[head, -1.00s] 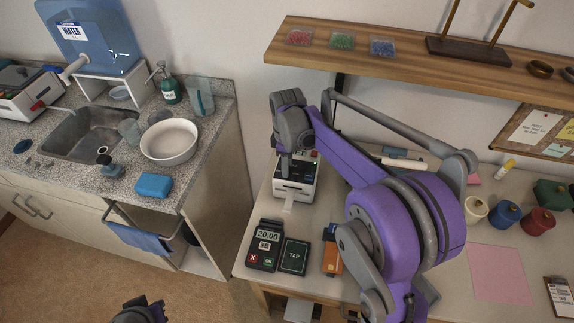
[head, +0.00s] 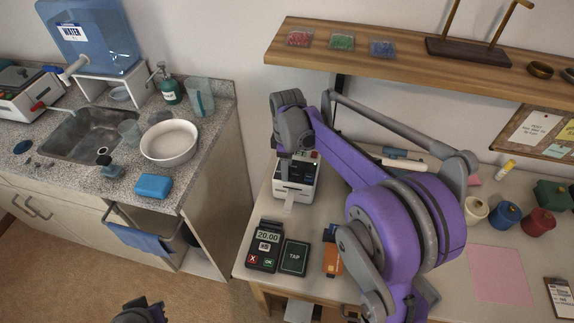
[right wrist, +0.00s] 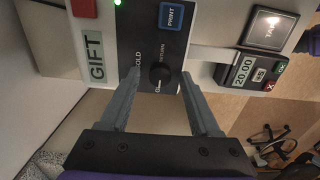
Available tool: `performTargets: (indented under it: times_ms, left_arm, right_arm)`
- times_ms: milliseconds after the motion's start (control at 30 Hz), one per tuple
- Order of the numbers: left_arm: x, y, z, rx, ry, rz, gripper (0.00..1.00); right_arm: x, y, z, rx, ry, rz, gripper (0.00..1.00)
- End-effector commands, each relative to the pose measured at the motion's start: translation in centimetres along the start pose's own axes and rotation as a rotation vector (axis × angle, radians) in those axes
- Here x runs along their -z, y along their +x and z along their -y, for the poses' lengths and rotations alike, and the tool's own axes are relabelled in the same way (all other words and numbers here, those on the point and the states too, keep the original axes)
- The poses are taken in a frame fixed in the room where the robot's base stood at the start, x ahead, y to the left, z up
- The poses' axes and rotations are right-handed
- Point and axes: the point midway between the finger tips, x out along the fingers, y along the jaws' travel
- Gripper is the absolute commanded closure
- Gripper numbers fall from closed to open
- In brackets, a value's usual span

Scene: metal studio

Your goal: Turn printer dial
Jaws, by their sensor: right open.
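The printer (head: 295,190) is a small white box with a dark top panel and a paper slip at its front, on the right-hand table. In the head view my right gripper (head: 297,155) hides part of the printer's top. My left arm's end (head: 140,312) barely shows at the bottom edge.
A card terminal (head: 264,246) reading 20.00 and a TAP pad (head: 294,257) lie in front of the printer. An orange object (head: 332,260) is beside them. A wooden shelf (head: 400,58) overhangs behind.

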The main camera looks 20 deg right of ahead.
Motion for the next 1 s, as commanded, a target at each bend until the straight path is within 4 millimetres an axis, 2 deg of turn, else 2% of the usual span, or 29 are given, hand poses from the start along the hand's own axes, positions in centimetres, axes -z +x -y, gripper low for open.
performTargets:
  times_ms: [133,233,500,700,1000]
  left_arm:
    - [0.0,0.0,0.0,0.000,0.000,0.000,1.00]
    - [0.1,-0.1,0.0,0.000,0.000,-0.001,1.00]
    - [0.4,-0.4,0.0,0.000,0.000,-0.003,1.00]
    - [0.6,-0.6,0.0,0.000,0.000,-0.004,1.00]
    - [0.6,-0.6,0.0,0.000,0.000,-0.005,1.00]
  right_arm:
    - [0.0,-0.4,0.0,0.000,0.000,0.000,0.37]
    - [0.0,-1.6,0.0,0.000,0.000,0.000,0.37]
    - [0.0,-7.0,0.0,0.000,0.000,0.000,0.37]
    - [0.0,-9.9,0.0,0.000,0.000,0.000,0.37]
    - [0.0,-10.8,0.0,0.000,0.000,0.000,0.37]
